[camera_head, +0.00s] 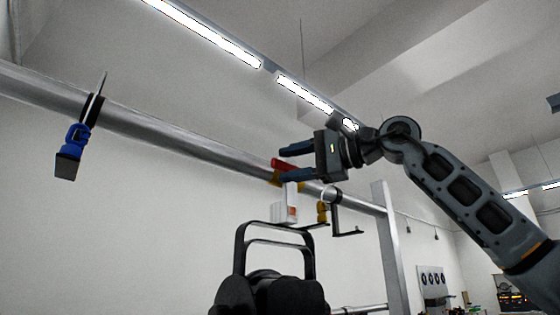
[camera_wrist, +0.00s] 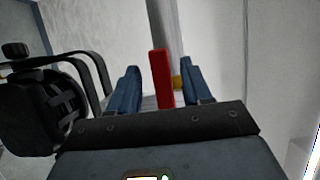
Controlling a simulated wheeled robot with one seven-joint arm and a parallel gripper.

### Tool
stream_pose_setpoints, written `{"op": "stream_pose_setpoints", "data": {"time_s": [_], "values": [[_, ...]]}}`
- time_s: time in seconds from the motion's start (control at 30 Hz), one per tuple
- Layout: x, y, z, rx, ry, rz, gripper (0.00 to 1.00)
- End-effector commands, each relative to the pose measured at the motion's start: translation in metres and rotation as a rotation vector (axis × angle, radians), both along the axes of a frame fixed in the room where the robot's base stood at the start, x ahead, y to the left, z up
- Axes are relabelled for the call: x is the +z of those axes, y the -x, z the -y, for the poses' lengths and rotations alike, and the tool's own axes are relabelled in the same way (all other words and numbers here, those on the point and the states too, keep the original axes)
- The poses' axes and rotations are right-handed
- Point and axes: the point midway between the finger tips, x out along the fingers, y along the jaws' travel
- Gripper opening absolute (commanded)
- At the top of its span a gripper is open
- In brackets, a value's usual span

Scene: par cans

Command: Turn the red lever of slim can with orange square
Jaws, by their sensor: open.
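The red lever (camera_head: 283,165) sits on a brassy clamp part at the overhead metal pipe. In the wrist view the red lever (camera_wrist: 161,78) stands upright between my two blue fingers, with a gap visible on each side. My gripper (camera_head: 283,162) is open and comes in from the right; it also shows in the wrist view (camera_wrist: 160,75). A white block (camera_head: 286,213) with a small orange patch hangs just below the lever. I cannot tell if it marks the slim can. A black lamp can (camera_head: 268,292) with a bracket hangs below, partly cut off by the frame.
The metal pipe (camera_head: 190,143) runs from upper left to a pale post (camera_head: 388,235). A blue clamp (camera_head: 72,150) hangs on it at left. A black hook bracket (camera_head: 337,220) with a brassy part hangs right of the lever. The black can's bracket (camera_wrist: 95,70) lies left of my fingers.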

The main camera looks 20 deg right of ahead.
Motion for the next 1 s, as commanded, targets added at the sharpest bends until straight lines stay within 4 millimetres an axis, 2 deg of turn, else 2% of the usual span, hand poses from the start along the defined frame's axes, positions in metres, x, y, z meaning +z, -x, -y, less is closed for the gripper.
{"op": "stream_pose_setpoints", "data": {"time_s": [0.2,0.57,1.0], "values": [[0.001,-0.018,-0.016,0.002,-0.002,-0.003,0.49],[0.000,-0.021,-0.019,0.001,-0.002,-0.001,0.48],[0.000,-0.021,-0.019,0.002,-0.002,-0.002,0.06]]}}
